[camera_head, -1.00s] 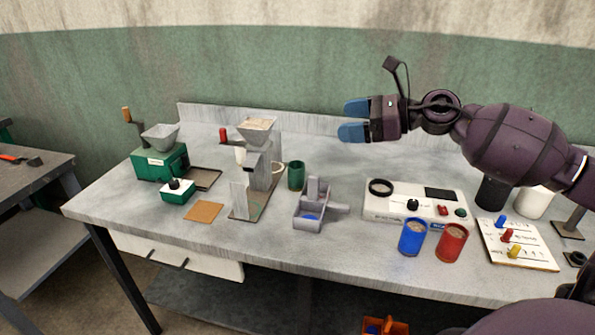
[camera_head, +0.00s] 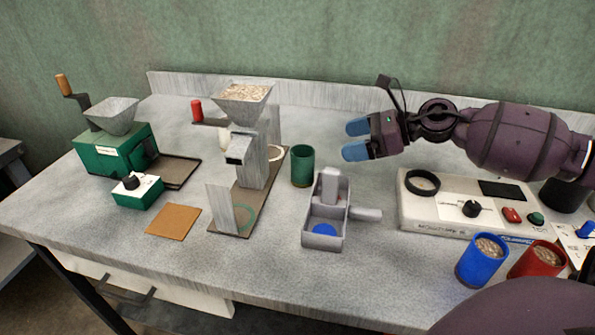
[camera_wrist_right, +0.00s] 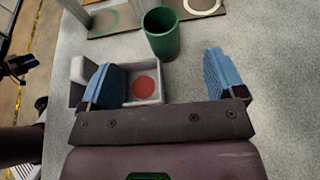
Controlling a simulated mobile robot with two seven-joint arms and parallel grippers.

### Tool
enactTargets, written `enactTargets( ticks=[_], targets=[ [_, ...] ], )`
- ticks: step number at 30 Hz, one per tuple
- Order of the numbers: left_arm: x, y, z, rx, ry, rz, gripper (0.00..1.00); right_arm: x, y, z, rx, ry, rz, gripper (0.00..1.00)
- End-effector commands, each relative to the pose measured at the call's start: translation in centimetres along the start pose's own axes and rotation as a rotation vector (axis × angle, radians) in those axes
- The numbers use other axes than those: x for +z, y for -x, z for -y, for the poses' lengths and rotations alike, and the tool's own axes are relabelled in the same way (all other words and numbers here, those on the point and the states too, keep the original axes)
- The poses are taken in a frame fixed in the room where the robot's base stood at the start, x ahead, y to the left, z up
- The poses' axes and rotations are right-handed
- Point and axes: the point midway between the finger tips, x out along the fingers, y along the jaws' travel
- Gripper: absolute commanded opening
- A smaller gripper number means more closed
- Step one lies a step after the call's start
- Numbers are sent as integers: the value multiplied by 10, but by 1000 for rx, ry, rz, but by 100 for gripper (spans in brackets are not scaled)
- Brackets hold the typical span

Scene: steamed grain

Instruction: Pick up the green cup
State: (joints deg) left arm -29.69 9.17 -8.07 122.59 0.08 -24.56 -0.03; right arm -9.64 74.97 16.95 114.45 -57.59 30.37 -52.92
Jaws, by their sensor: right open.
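The green cup (camera_head: 302,166) stands upright on the table, just right of the mill with the hopper. It also shows in the right wrist view (camera_wrist_right: 161,33), beyond the gap between the fingers and nearer the middle. My right gripper (camera_head: 357,139) is open and empty, with blue fingertips pointing left, to the right of the cup and apart from it. In the right wrist view the two blue fingers (camera_wrist_right: 168,82) are spread wide, with the cup ahead of them. My left gripper is not in view.
A grey box with a handle (camera_head: 324,222) stands in front of the cup. The hopper mill (camera_head: 243,150) is close on its left. A white control panel (camera_head: 450,207), a blue cup (camera_head: 481,262) and a red cup (camera_head: 537,262) are at right. A green grinder (camera_head: 115,150) is at left.

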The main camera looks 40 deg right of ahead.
Motion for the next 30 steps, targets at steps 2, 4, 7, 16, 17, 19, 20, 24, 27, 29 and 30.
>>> enactTargets(
  ticks=[2,4,7,16,17,19,20,24,27,29,30],
  targets=[
    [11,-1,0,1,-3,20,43,-4,-13,0,5,0,-6,88],
    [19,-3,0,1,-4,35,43,-4,-24,0,5,-1,-7,88],
    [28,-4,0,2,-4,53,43,-5,-38,0,5,-2,-7,88],
    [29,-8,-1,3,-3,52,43,-3,-57,0,2,-1,-3,88],
    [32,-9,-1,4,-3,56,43,-4,-60,0,3,-1,-5,88],
    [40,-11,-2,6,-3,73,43,-8,-70,0,4,-2,-7,88],
    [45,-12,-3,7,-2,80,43,-10,-74,0,5,-2,-8,88],
    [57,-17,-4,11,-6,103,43,-12,-93,0,5,-3,-11,88],
    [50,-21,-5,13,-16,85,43,-10,-101,0,4,-2,-8,88],
    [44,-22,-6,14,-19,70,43,-9,-103,0,2,-2,-5,88],
    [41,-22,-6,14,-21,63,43,-8,-103,0,1,-1,-3,88]
  ],
)
